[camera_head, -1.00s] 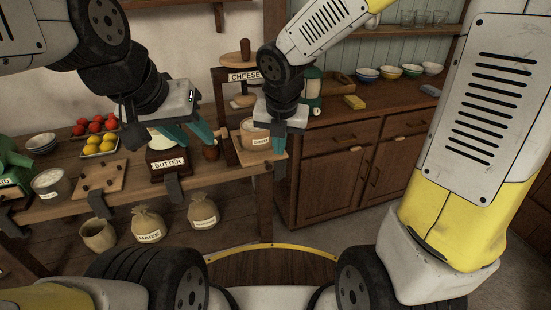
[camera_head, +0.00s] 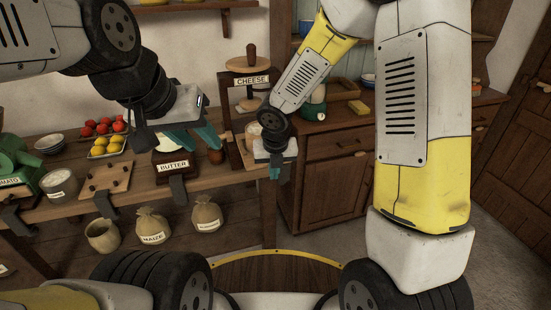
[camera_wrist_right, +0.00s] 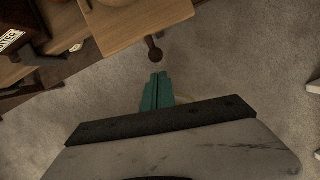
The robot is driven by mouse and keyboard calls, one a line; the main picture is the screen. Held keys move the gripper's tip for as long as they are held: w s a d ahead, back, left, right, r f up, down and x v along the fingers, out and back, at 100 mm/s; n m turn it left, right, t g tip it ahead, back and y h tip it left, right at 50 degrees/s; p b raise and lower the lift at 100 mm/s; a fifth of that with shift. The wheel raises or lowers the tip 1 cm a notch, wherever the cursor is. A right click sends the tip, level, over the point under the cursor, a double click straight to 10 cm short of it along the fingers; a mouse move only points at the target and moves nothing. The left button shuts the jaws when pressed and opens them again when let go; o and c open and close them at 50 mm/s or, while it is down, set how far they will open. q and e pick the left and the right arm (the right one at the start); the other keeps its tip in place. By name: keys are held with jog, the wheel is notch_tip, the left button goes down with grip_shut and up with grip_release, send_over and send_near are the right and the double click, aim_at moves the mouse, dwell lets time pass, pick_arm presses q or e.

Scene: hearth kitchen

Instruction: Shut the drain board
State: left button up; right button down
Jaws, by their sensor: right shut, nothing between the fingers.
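The drain board, a light wooden board (camera_wrist_right: 140,25), sticks out from the cheese press (camera_head: 250,65) on the counter in the right wrist view. A dark round-ended knob (camera_wrist_right: 154,48) stands out from its front edge. My right gripper (camera_head: 275,173) is shut and empty in front of the press and hides most of the board in the head view. In the right wrist view, its teal fingertips (camera_wrist_right: 158,76) point toward the knob, a little apart from it in the picture. My left gripper (camera_head: 195,140) is open and empty above the butter box (camera_head: 172,168).
Left on the counter are a fruit tray (camera_head: 108,147), a pegged board (camera_head: 105,178) and a white tub (camera_head: 60,183). Sacks (camera_head: 152,225) lie below. A cabinet (camera_head: 335,190) stands right of the press. The floor in front is clear.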

jog(key=shift+w+f, duration=0.1)
jog(key=shift+w, duration=0.5)
jog(key=shift+a, duration=0.1)
